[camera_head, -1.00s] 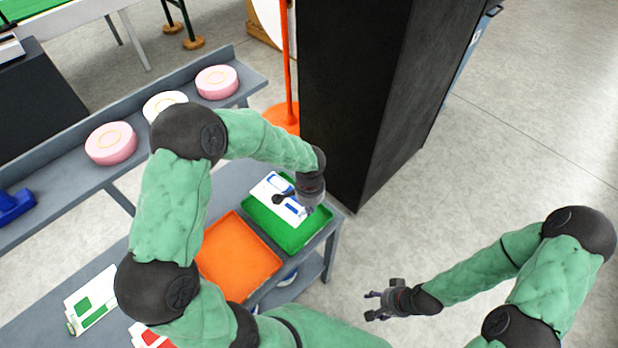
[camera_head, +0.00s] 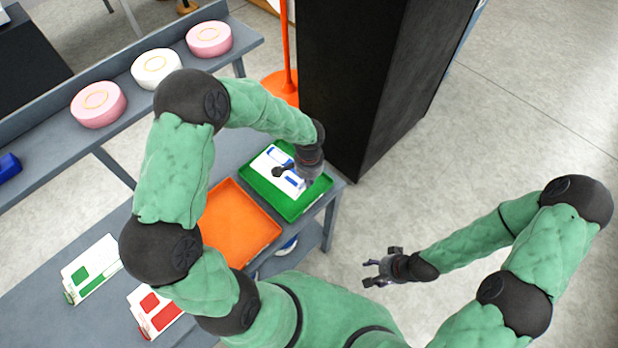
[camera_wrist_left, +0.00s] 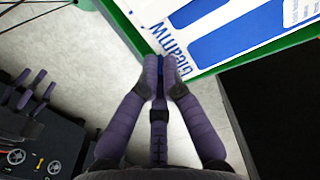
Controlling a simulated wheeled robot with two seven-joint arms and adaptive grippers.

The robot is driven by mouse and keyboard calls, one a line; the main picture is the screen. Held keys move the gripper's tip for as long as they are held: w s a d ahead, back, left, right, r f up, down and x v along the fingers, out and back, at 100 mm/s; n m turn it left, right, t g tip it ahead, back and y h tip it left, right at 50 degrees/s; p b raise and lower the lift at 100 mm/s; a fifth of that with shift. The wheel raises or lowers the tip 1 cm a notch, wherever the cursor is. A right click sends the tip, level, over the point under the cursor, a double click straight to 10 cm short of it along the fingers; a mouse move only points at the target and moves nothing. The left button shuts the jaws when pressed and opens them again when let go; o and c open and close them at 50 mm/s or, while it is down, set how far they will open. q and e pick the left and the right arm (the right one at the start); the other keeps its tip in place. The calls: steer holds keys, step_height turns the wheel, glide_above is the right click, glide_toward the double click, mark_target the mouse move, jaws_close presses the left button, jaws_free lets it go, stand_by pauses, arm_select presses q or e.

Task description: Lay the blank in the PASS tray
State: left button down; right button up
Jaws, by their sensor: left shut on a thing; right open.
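The blank (camera_head: 262,160) is a flat white piece with blue panels. It lies within the outline of the green tray (camera_head: 284,207); I cannot tell whether it rests fully on the tray floor. No PASS label is readable. My left gripper (camera_head: 305,183) is over the tray's right part, shut on the blank's near edge. In the left wrist view its fingertips (camera_wrist_left: 162,75) pinch the edge of the blank (camera_wrist_left: 220,42), with the green tray rim (camera_wrist_left: 262,53) around it. My right gripper (camera_head: 376,270) is open and empty, over the floor right of the table.
An orange tray (camera_head: 238,226) sits beside the green one. A green-marked carton piece (camera_head: 92,270) and a red-marked one (camera_head: 150,308) lie at the table's left. A tall black cabinet (camera_head: 355,90) stands close behind the green tray. An orange post (camera_head: 287,50) stands beside it.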

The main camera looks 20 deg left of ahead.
arm_select(q)
steer(key=shift+f+b, duration=2.25)
steer(key=shift+f, duration=0.65)
steer(key=c, duration=0.7)
jaws_free()
steer(key=shift+r, duration=0.15)
step_height(320, 180, up, 8)
steer(key=p, duration=0.5)
steer(key=shift+p, duration=0.35)
